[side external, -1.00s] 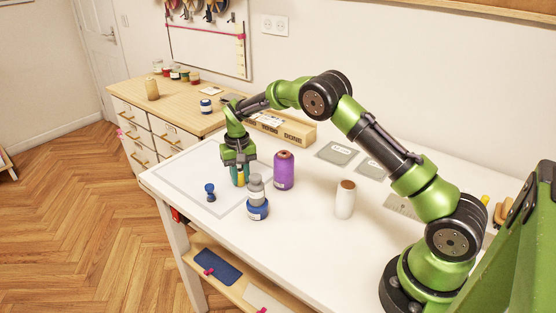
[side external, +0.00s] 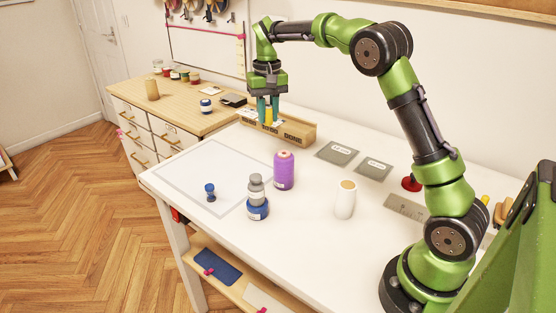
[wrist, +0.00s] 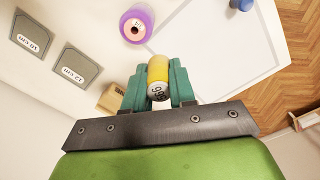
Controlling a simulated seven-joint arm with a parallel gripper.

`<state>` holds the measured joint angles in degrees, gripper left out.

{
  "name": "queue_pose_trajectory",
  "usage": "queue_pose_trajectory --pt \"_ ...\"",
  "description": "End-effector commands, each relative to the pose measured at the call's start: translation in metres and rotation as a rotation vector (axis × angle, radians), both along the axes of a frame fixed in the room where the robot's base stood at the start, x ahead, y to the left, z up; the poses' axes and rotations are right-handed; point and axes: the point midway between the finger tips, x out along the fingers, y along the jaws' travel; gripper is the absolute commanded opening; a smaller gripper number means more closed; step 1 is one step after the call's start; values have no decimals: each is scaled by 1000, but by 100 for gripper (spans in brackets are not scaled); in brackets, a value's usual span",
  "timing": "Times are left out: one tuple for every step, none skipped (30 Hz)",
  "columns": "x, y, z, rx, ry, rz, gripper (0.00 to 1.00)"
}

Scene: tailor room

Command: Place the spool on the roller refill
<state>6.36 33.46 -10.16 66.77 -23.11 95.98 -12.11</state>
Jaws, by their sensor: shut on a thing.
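My gripper (side external: 268,116) is shut on a small yellow spool (side external: 267,114), held in the air in front of the wooden box. In the wrist view the yellow spool (wrist: 158,70) sits between the teal fingers (wrist: 158,88), with a pale numbered end showing. A white cylinder with a tan top (side external: 345,200), which looks like the roller refill, stands upright on the white table, right of and apart from my gripper. Its top is clear. I cannot make it out in the wrist view.
A purple thread cone (side external: 284,170) stands left of the white cylinder. A grey item stacked on a blue one (side external: 257,197) and a small blue piece (side external: 210,191) are nearby. A wooden box (side external: 290,132) and grey cards (side external: 338,153) lie at the back.

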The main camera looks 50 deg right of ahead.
Motion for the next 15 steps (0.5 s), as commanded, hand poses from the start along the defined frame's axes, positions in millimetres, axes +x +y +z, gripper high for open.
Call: queue_pose_trajectory --pt "-20 -9 12 0 -4 -3 0" --pt "-31 -13 17 1 -3 -1 0" --pt "-46 -18 22 1 -3 4 0" --pt "-58 -21 25 1 -2 9 0" --pt "-70 -24 28 1 -3 14 0" --pt "-86 -27 30 1 -3 25 0" --pt "-99 -28 31 1 -2 33 0" --pt "-111 -30 32 -1 -3 43 0" --pt "-126 -31 32 0 -2 57 0" --pt "-138 -32 31 0 -2 69 0" --pt "-150 -32 29 -1 -3 81 0" --pt "-165 -31 27 -1 -2 99 0" --pt "-175 -30 24 -1 -2 114 0" --pt "-185 -29 21 -2 -2 127 0" --pt "-197 -28 17 -2 -2 148 0"
